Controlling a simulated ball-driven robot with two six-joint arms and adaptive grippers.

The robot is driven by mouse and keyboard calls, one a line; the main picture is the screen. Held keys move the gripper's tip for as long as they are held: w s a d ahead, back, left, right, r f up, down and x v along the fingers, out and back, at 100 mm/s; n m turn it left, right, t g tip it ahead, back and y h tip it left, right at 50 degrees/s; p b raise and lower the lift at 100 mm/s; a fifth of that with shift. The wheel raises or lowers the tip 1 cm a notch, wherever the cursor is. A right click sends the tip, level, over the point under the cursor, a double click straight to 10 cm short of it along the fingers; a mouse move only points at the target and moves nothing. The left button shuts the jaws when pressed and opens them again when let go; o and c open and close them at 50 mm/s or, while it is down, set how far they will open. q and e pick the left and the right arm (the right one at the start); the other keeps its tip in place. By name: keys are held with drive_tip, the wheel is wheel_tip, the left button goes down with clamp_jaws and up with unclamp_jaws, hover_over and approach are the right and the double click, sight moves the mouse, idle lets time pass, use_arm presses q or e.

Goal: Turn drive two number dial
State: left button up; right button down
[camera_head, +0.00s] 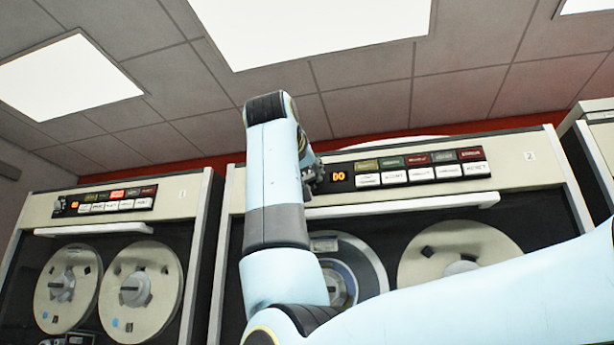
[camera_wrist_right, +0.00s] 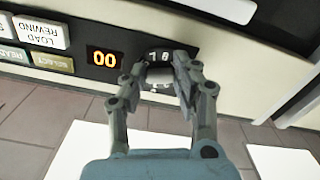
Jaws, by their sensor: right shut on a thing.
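Drive two is the tape cabinet (camera_head: 359,205) marked 2, in the middle of the head view. My right gripper (camera_head: 312,172) is at the left end of its control panel, beside the orange display (camera_head: 339,177). In the right wrist view my right gripper (camera_wrist_right: 161,75) is shut on the number dial (camera_wrist_right: 158,56), with one finger on each side. White digits show on the dial's dark face, which the fingers partly cover. The display (camera_wrist_right: 103,59) next to it reads 00. In the head view the dial is mostly hidden behind my gripper. My left gripper is not in view.
To the right of the display are coloured lamps (camera_head: 417,160) and white buttons (camera_head: 421,174). A pale handle bar (camera_head: 400,206) runs below the panel, above tape reels (camera_head: 455,250). Drive one (camera_head: 170,198) stands to the left. My right arm covers part of drive two.

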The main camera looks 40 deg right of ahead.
idle(0.4)
drive_tip(key=c, duration=1)
unclamp_jaws()
drive_tip(key=shift+a, duration=0.1)
drive_tip(key=v, duration=0.7)
drive_tip(key=shift+s+a, duration=0.1)
